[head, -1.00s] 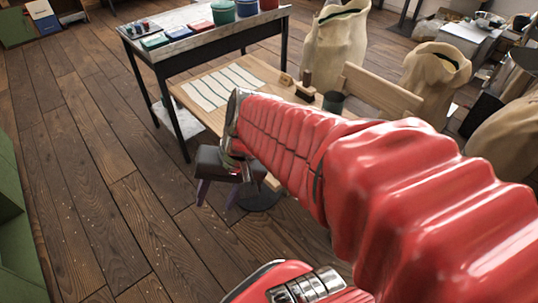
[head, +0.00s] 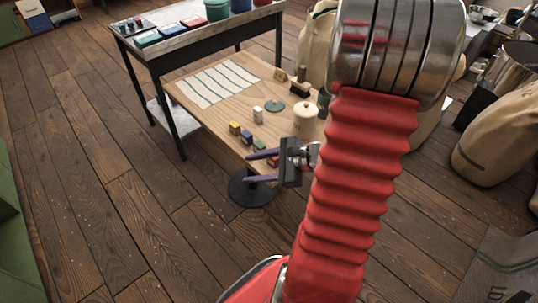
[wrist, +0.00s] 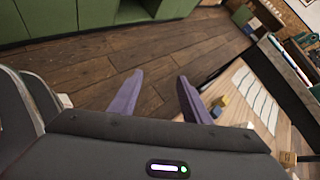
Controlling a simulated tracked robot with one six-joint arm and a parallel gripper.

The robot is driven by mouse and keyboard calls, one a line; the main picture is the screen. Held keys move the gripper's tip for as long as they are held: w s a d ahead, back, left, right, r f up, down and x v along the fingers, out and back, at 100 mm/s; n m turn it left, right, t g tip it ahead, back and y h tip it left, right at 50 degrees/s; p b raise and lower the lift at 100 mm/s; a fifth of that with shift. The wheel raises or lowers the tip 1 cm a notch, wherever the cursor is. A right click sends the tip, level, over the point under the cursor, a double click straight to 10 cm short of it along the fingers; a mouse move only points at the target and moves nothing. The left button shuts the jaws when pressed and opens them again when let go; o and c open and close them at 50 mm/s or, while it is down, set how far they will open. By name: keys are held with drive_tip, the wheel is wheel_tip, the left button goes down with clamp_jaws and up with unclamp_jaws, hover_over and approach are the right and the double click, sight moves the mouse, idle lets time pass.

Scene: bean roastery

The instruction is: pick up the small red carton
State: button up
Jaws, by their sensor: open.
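My gripper (head: 247,167) is open and empty, its two purple fingers pointing left at the near edge of the wooden table (head: 212,116). In the wrist view the fingers (wrist: 160,77) are apart, with only floor between them. Small cartons stand on the table close behind the gripper: a yellow one (head: 235,128), a blue and yellow one (head: 247,138) and a green one (head: 260,145).
A dark bench (head: 190,35) behind holds a flat red box (head: 193,21). Sacks (head: 495,145) stand right. Floor at left is clear.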

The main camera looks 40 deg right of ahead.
drive_tip(key=s+d+f+m+t+h, duration=0.2)
drive_tip(key=d+f+m+h, duration=0.15)
drive_tip(key=d+m, duration=0.35)
drive_tip(key=m+t+h, duration=0.2)
drive_tip(key=m+h, duration=0.1)
drive_tip(key=m, duration=0.1)
approach(274, 159)
drive_tip(key=s+d, duration=0.1)
drive_tip(key=s, duration=0.1)
drive_tip(key=shift+d, duration=0.25)
drive_tip(key=shift+w+f, duration=0.1)
drive_tip(key=shift+w, duration=0.05)
drive_tip(key=shift+x, duration=4.2)
drive_tip(key=shift+f, duration=0.15)
drive_tip(key=shift+f+x, duration=0.1)
drive_tip(key=shift+x, duration=1.2)
drive_tip(key=shift+f+x, duration=0.15)
drive_tip(key=shift+x, duration=1.15)
drive_tip(key=shift+a, duration=0.15)
drive_tip(key=shift+c, duration=0.2)
